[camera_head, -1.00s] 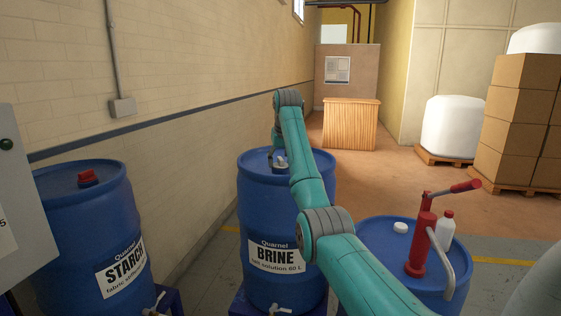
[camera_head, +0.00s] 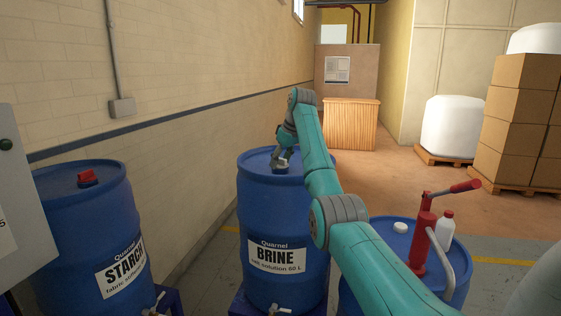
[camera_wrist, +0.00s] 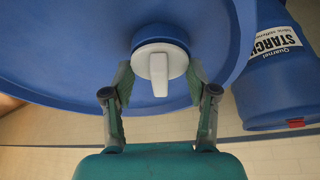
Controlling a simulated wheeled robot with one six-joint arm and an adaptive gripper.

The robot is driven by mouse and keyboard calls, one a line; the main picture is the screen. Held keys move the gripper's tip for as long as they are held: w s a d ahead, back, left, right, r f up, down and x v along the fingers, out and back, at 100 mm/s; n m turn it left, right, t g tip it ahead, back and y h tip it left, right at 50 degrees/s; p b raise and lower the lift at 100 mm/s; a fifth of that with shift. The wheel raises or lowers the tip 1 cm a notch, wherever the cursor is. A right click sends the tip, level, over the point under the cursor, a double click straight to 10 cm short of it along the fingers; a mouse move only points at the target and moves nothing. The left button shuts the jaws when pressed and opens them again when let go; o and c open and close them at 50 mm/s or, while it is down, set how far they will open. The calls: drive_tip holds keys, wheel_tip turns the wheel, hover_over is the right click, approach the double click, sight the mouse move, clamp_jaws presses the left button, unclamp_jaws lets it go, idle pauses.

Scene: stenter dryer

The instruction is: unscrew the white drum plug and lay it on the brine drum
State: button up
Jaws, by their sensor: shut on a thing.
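The white drum plug (camera_wrist: 160,62) is a round cap with a raised grip bar, seen over the blue top of the brine drum (camera_wrist: 75,75) in the wrist view. My gripper (camera_wrist: 160,72) has a finger on each side of the plug and is shut on it. In the head view, my gripper (camera_head: 285,154) points down at the top of the brine drum (camera_head: 285,215), and the plug is small and partly hidden there. I cannot tell whether the plug is still threaded in or slightly lifted.
The starch drum (camera_head: 85,225) with a red plug (camera_head: 88,178) stands at the left. At the right, another blue drum (camera_head: 375,262) carries a red hand pump (camera_head: 420,245), a white bottle (camera_head: 445,230) and a white cap (camera_head: 400,227). A wall runs behind the drums.

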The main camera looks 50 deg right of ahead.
drive_tip(key=n+y, duration=0.1)
drive_tip(key=n, duration=0.2)
drive_tip(key=o, duration=1.3)
drive_tip(key=shift+o, duration=0.2)
drive_tip(key=shift+c, duration=0.8)
drive_tip(key=shift+r, duration=0.1)
